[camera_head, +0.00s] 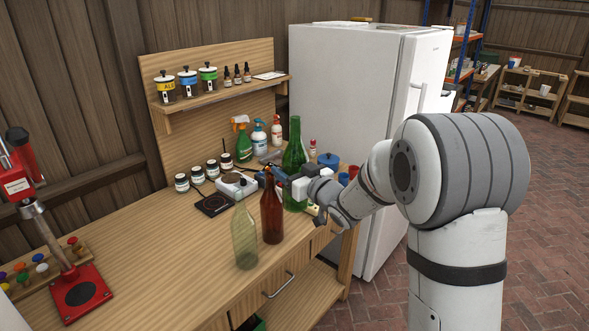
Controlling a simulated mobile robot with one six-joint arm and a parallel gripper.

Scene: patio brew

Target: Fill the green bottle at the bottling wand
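A tall green bottle (293,157) stands upright on the wooden bench, partly hidden behind my gripper and wrist. A brown bottle (271,218) stands upright in front of it, and a pale, clear greenish bottle (244,238) stands to the left of the brown one, nearer the front edge. My gripper (272,172) is at the height of the brown bottle's neck and overlaps it in the view. I cannot tell whether it touches a bottle, or whether its small fingers are open or shut. I cannot make out the bottling wand.
A white device (236,186) and a black flat pad (213,204) lie left of the bottles. Several dark jars (197,174) and spray bottles (243,143) stand behind. A red capper (80,289) stands at the left. The bench's (155,240) middle is clear. A white refrigerator (345,95) stands behind.

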